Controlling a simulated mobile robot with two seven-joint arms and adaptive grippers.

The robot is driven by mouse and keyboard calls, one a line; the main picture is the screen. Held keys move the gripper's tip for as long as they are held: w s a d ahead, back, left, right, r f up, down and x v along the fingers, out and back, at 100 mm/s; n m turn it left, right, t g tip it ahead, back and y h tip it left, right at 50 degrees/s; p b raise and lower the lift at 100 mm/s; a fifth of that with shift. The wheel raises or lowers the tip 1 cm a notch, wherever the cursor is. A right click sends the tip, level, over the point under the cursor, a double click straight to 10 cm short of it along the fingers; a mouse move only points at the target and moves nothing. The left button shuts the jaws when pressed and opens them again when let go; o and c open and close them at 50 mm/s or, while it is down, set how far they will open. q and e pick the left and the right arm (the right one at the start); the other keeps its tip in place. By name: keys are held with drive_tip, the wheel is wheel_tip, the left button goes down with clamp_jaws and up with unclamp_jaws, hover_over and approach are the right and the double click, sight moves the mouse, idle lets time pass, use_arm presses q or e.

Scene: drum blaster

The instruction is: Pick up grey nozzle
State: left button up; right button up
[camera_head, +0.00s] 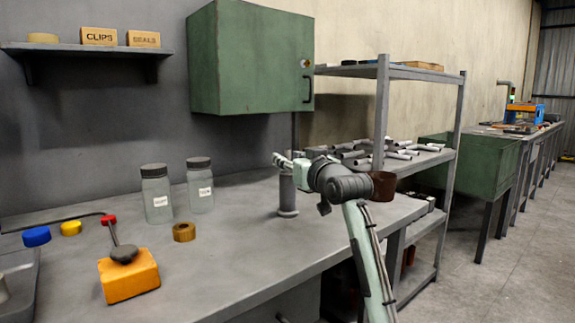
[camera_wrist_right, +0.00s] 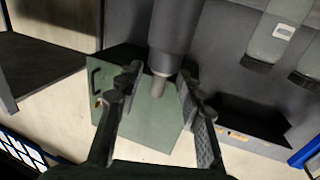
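The grey nozzle (camera_head: 287,198) stands upright on the workbench (camera_head: 235,235), with a wider foot at its base. My right gripper (camera_head: 297,165) is at its upper end, which it partly hides in the head view. In the right wrist view the dark grey nozzle (camera_wrist_right: 170,32) comes down from the top edge, with a thinner tip. The two dark fingers of my right gripper (camera_wrist_right: 158,80) are spread on either side of the tip. Gaps show beside it, so the gripper looks open. My left gripper is not in view.
Two glass jars (camera_head: 157,196) and a brown ring (camera_head: 184,232) stand left of the nozzle. An orange block (camera_head: 129,276) with a dark-knobbed lever is nearer. A green cabinet (camera_head: 250,60) hangs above. A metal rack (camera_head: 383,110) holding grey pipes stands right.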

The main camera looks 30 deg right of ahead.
drive_tip(key=shift+w+d, duration=0.15)
drive_tip(key=shift+w, duration=0.5)
clamp_jaws()
